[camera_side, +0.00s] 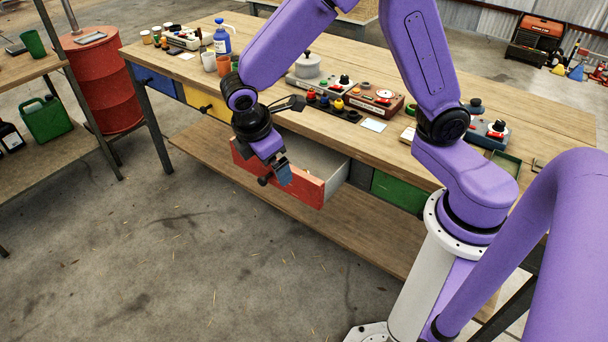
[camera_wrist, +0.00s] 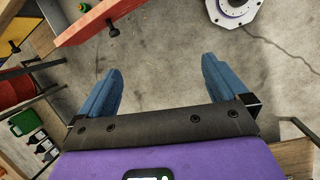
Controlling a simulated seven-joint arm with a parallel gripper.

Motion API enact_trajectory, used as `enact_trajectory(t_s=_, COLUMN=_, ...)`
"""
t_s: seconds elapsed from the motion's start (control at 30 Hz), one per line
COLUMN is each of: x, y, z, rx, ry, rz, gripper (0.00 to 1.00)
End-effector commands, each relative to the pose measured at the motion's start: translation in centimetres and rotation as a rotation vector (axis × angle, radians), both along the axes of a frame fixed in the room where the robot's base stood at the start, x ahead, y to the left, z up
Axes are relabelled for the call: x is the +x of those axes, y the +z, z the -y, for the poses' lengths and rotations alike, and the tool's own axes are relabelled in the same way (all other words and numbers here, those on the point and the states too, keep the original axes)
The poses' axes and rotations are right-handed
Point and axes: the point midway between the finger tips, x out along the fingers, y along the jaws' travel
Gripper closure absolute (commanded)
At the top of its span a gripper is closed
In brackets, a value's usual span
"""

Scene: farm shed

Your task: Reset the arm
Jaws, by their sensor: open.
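My purple arm reaches over the wooden workbench (camera_side: 520,108), and my gripper (camera_side: 282,175) is low in front of the bench's open red drawer (camera_side: 300,184). In the wrist view, the two blue fingers of my gripper (camera_wrist: 160,88) are spread wide with only concrete floor between them. The red drawer front also shows at the top left of the wrist view (camera_wrist: 105,18), apart from the fingers there. In the side view, my gripper overlaps the drawer front near its black knob, and I cannot tell whether they touch. Part of the drawer's inside is hidden.
A blue drawer (camera_side: 153,81), a yellow drawer (camera_side: 208,104) and a green drawer (camera_side: 398,190) are shut. Control boxes (camera_side: 374,98), cups and a blue jug (camera_side: 222,40) stand on the bench. A red barrel (camera_side: 103,85) is at the left. Floor in front is clear.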

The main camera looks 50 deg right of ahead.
Motion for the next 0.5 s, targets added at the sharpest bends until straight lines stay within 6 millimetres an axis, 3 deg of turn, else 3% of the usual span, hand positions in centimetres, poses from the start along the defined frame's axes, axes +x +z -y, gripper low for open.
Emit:
enact_trajectory(t_s=0.2, x=-7.7, y=3.8, z=1.1, rx=0.133, ry=-0.063, rz=0.017, gripper=0.00)
enact_trajectory(t_s=0.5, x=-17.6, y=6.2, z=4.3, rx=0.302, ry=-0.150, rz=-0.007, gripper=0.00)
